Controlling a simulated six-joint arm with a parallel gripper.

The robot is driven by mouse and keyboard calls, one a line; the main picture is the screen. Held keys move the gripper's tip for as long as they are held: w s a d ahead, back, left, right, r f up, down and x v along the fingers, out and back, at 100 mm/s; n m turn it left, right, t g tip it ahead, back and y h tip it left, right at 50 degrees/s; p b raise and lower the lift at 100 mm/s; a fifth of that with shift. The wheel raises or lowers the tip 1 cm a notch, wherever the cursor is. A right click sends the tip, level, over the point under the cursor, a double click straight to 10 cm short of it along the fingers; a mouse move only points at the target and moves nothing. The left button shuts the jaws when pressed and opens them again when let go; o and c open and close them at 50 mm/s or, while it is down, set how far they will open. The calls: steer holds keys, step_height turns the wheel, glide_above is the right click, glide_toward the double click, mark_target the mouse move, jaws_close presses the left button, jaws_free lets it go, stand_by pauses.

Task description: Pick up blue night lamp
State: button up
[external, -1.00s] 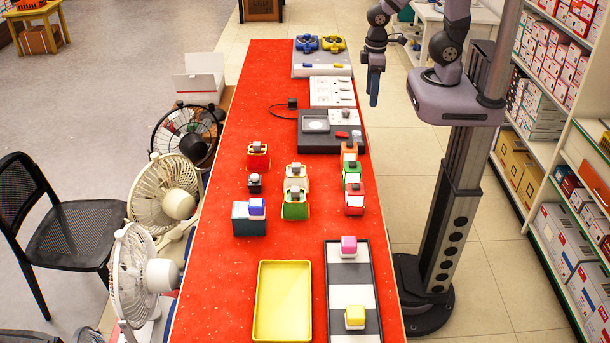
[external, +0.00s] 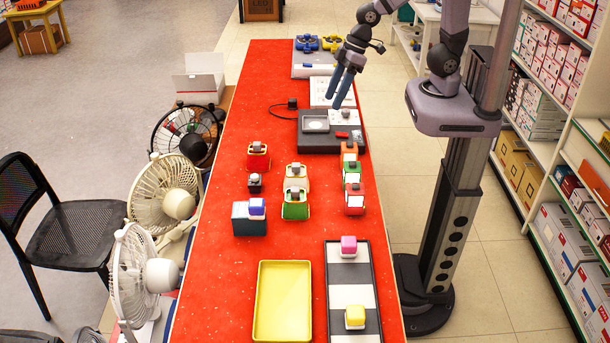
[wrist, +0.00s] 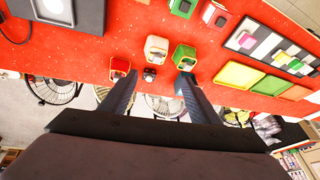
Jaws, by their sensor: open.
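The blue night lamp (external: 257,207) has a blue-violet top and a white base. It stands at a dark blue box (external: 240,222) left of the middle of the red table; I cannot tell whether it is on the box or beside it. My gripper (external: 335,102) is open and empty, fingers pointing down, above the right side of the table, far back from the lamp. In the wrist view the two fingers (wrist: 157,75) are spread apart with nothing between them. The right finger covers part of the area where the lamp's box shows, so the lamp is not clear there.
Several small lamps stand near the table's middle, including a red one (external: 258,156) and a green one (external: 295,206). A yellow tray (external: 283,332) and a striped tray (external: 352,273) with pink (external: 348,246) and yellow (external: 355,317) lamps are nearer. A dark scale-like box (external: 318,147) lies below my gripper.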

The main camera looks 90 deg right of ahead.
steer(key=w+a+r+n+t+y+b, duration=0.1)
steer(key=w+a+n+t+y+b, duration=0.15)
steer(key=w+a+t+b, duration=0.85)
steer(key=r+m+t+h+b, duration=0.1)
steer(key=m+t+h+b, duration=0.1)
steer(key=m+b, duration=0.1)
glide_above(264, 205)
steer(key=s+d, duration=0.2)
steer(key=s, duration=0.1)
steer(key=f+h, duration=0.1)
steer(key=f, duration=0.6)
steer(key=s+f+m+b, duration=0.1)
steer(key=f, duration=0.6)
steer(key=s+f+h+b, duration=0.1)
steer(key=f, duration=0.6)
steer(key=shift+a+f+m+t+h, duration=0.25)
steer(key=shift+a+f+t+h, duration=0.1)
steer(key=shift+f+t, duration=0.05)
steer(key=shift+w+a+p, duration=0.1)
steer(key=shift+w+p, duration=0.2)
steer(key=shift+w, duration=1)
steer(key=shift+w+a+f+p, duration=0.1)
steer(key=shift+w+p, duration=0.3)
steer(key=shift+w, duration=0.75)
steer(key=shift+w+a+f+p, duration=0.1)
steer(key=shift+w+p, duration=0.3)
steer(key=shift+w, duration=0.75)
